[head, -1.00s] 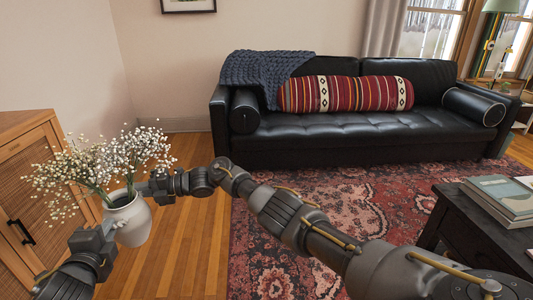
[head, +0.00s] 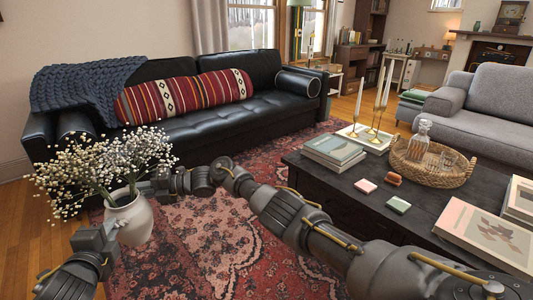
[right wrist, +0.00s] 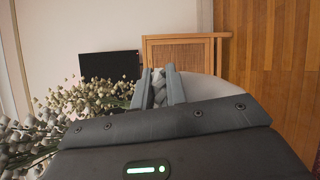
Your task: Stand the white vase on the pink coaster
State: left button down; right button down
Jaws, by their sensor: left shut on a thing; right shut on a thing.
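The white vase (head: 132,222), with sprays of small white flowers, is upright in the air at the left of the head view. My left gripper (head: 117,226) is shut on its lower left side. My right gripper (head: 145,188) is shut on it near the rim at upper right. In the right wrist view the right fingers (right wrist: 160,90) close on the pale vase (right wrist: 203,88), with flowers to the left. The pink coaster (head: 366,186) lies bare on the dark coffee table (head: 335,190), well to the right of the vase.
Near the pink coaster are a green coaster (head: 398,205) and a terracotta piece (head: 394,179). Books (head: 334,149), candlesticks (head: 377,120), a wicker tray with a decanter (head: 432,163) and more books (head: 490,235) crowd the table. A black sofa (head: 185,110) stands behind.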

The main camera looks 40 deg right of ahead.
aim_at(365, 184)
jog(key=z, duration=1.9)
jog(key=i, duration=1)
